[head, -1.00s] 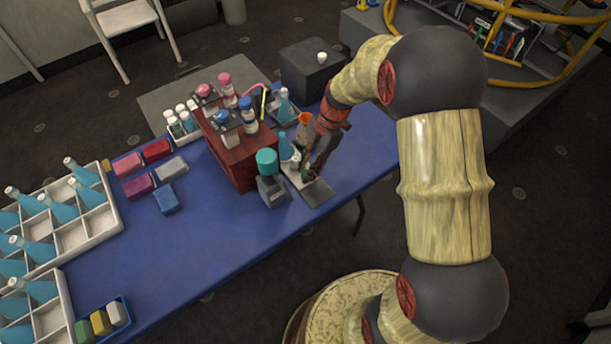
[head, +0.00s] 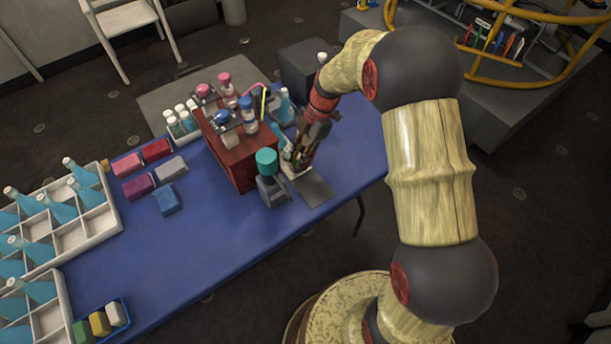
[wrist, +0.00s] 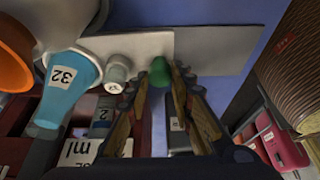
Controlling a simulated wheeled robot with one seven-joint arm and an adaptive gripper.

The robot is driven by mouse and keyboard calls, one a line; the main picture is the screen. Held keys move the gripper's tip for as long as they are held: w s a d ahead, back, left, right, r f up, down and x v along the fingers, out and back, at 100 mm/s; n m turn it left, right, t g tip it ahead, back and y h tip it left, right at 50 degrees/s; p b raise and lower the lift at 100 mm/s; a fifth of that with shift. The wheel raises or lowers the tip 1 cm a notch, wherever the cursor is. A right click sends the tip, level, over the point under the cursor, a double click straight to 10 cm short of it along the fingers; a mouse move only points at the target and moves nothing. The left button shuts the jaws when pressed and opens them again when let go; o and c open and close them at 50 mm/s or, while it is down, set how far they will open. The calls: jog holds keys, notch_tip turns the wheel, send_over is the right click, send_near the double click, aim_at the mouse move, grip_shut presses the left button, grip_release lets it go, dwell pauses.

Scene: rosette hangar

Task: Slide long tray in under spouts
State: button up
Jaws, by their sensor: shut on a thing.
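The long tray (wrist: 140,45) is pale grey. In the wrist view it carries a blue bottle marked 32 (wrist: 68,85), a small white-capped vial (wrist: 117,68) and a green knob (wrist: 159,68) at its end. My gripper (wrist: 160,82) is shut on the green knob. In the head view my gripper (head: 296,170) is low over the table, right of the red-brown dispenser block (head: 238,160), and hides much of the tray. I cannot make out the spouts clearly.
An orange funnel (wrist: 12,68) shows in the wrist view. The blue table (head: 200,240) is clear in front.

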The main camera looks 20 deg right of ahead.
jog(key=shift+w+a, duration=0.2)
jog(key=shift+w, duration=0.4)
jog(key=shift+w+a, duration=0.15)
jog(key=shift+w, duration=0.45)
jog(key=o, duration=0.7)
jog(key=shift+o, duration=0.7)
jog(key=shift+r, duration=0.1)
notch_tip(320, 180, up, 7)
jog(key=p, duration=0.3)
